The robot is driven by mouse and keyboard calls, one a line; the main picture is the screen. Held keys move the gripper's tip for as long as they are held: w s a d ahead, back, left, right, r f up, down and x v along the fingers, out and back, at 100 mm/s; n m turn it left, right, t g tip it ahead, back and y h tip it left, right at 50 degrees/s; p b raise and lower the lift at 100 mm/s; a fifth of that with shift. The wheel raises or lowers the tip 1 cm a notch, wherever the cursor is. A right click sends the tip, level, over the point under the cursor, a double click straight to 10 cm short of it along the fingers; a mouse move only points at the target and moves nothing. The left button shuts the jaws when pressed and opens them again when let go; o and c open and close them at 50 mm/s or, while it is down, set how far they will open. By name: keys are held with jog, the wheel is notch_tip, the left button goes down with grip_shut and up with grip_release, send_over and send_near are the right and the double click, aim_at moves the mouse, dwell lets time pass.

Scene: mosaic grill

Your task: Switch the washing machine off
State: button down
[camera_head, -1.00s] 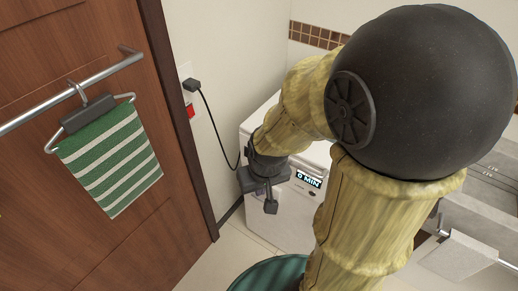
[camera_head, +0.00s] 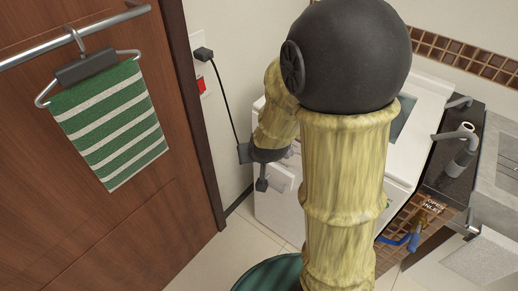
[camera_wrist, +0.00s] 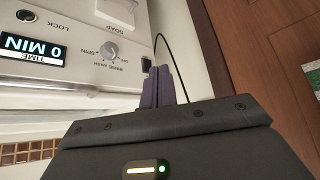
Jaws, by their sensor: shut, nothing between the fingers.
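The white washing machine (camera_head: 272,212) stands against the wall in the head view, largely hidden behind my arm. The wrist view shows its control panel (camera_wrist: 75,75) with a lit display (camera_wrist: 32,48) reading 0 MIN. A round knob (camera_wrist: 108,50) has SPIN, RINSE and WASH labels around it; its exact setting is hard to read. My gripper (camera_wrist: 163,72) is shut and empty, beside the panel's edge and to the right of the knob. In the head view my gripper (camera_head: 262,184) is at the machine's front left corner. I cannot tell whether it touches the machine.
A wall outlet with a black plug (camera_head: 203,53) and a red switch (camera_head: 201,83) is left of the machine; a cable hangs down. A wooden door (camera_head: 60,200) holds a rail and a striped towel (camera_head: 112,125). A sink (camera_head: 500,145) is at right. Some floor (camera_head: 215,255) is clear.

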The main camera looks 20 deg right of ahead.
jog(key=w+a+f+n+t+h+b, duration=0.2)
jog(key=w+f+t+b, duration=1)
jog(key=b, duration=0.9)
notch_tip(320, 180, down, 4)
jog(key=shift+w+a+r+n+t+h, duration=0.15)
jog(key=shift+w+a+n+t+h, duration=0.3)
jog(key=shift+w+h, duration=0.5)
jog(key=w+d+f, duration=0.1)
jog(key=w+d, duration=0.4)
jog(key=d, duration=0.2)
jog(key=shift+b, duration=0.3)
jog(key=shift+f, duration=0.15)
jog(key=shift+w+d, duration=0.25)
jog(key=shift+d, duration=0.05)
